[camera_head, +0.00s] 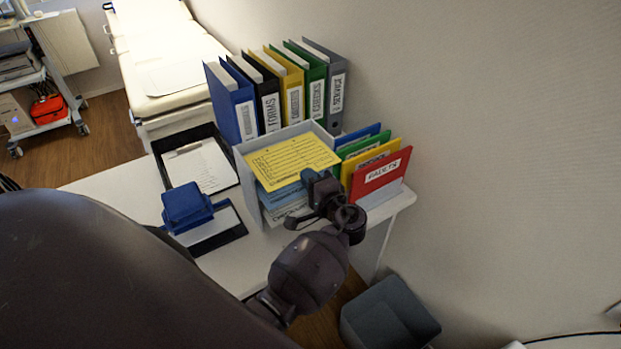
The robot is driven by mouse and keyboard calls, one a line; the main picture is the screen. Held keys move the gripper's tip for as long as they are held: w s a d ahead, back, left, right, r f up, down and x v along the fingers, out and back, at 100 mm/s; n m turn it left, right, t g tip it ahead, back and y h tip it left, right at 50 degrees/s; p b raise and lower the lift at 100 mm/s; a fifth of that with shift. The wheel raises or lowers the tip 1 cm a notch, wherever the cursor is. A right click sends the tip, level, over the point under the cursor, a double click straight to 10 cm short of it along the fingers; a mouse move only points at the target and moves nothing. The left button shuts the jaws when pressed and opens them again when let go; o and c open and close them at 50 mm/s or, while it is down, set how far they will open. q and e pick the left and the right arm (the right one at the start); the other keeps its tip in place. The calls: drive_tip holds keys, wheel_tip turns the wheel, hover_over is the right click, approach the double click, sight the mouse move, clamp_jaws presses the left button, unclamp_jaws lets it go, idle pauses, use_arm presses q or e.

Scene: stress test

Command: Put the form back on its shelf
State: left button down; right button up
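A yellow form (290,158) with printed lines lies flat at the top of a white shelf unit (248,190) on the desk. Blue sheets (281,198) show on a lower level beneath it. My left gripper (311,178) is at the front right of the shelf unit, its tip by the yellow form's front edge. The fingers are dark and small, and I cannot tell whether they are shut on the form or only beside it. My wrist hides part of the unit's front. My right gripper is not in view.
Several upright binders (268,104) stand behind the shelf unit. Coloured folders, with a red one (380,178) in front, stand at its right. A black tray with paper (203,167) and a blue hole punch (186,206) are at its left. A grey bin (388,318) stands below the desk.

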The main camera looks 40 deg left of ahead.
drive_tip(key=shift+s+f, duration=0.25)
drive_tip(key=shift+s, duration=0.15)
use_arm(q)
drive_tip(key=shift+w+a, duration=0.15)
drive_tip(key=shift+a, duration=0.15)
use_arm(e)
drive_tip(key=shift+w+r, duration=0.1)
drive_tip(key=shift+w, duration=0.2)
use_arm(q)
drive_tip(key=shift+w+a, duration=0.2)
drive_tip(key=shift+a, duration=0.2)
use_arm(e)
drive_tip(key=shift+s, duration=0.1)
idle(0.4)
use_arm(q)
drive_tip(key=c, duration=1.3)
unclamp_jaws()
